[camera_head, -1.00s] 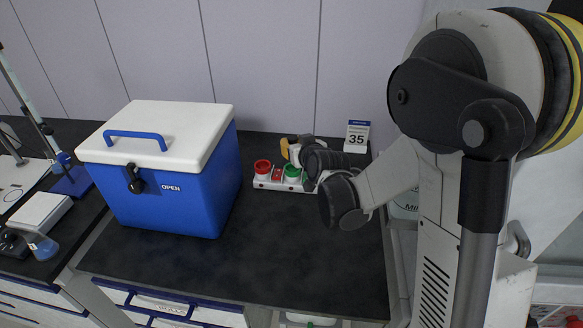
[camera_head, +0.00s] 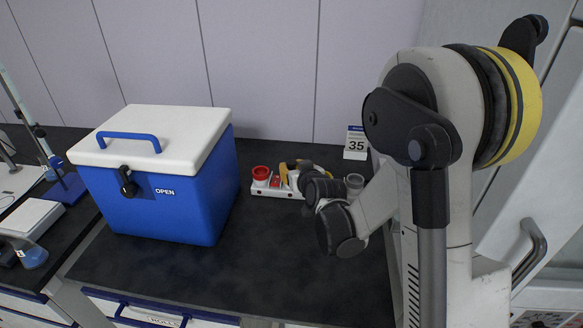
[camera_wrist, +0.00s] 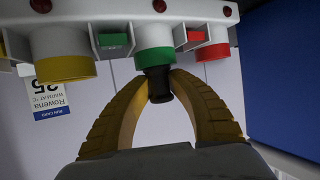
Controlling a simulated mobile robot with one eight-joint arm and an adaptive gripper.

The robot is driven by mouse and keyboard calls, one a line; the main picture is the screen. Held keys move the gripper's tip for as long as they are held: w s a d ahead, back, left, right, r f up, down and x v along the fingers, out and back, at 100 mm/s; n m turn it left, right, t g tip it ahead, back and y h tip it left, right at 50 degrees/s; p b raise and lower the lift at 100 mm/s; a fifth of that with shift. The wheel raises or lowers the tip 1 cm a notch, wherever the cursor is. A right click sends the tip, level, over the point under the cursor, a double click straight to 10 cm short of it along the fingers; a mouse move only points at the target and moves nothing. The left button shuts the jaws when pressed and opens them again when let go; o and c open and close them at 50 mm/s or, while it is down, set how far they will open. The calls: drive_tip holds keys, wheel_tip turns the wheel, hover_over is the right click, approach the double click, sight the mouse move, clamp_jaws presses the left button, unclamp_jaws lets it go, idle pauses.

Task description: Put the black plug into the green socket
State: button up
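The black plug (camera_wrist: 158,85) is between my gripper's yellow fingertips (camera_wrist: 160,74) in the wrist view, and the fingers are closed around it. The plug lines up with the green socket (camera_wrist: 154,58), and its end meets the socket's rim; I cannot tell how deep it sits. The socket is on a white rack (camera_wrist: 25,12), between a yellow socket (camera_wrist: 65,68) and a red socket (camera_wrist: 212,52). In the head view my gripper (camera_head: 287,172) is over the rack (camera_head: 265,191), and my wrist hides the plug and the green socket.
A blue cooler (camera_head: 175,195) with a white lid stands left of the rack. The front of the black bench (camera_head: 240,270) is clear.

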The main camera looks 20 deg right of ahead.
drive_tip(key=o, duration=0.3)
drive_tip(key=shift+s+r+p, duration=0.15)
drive_tip(key=shift+r+p, duration=0.4)
drive_tip(key=shift+p, duration=0.05)
drive_tip(key=s+r+g+p, duration=0.1)
drive_tip(key=s+r+g, duration=0.2)
drive_tip(key=s, duration=1.4)
drive_tip(key=s+r+g+h+p, duration=0.1)
drive_tip(key=s+r+g, duration=0.2)
drive_tip(key=s, duration=1.3)
wheel_tip(320, 180, up, 4)
drive_tip(key=shift+s+f+m+g+p, duration=0.1)
drive_tip(key=shift+s+m+g+p, duration=0.2)
drive_tip(key=shift+s+m+p, duration=0.1)
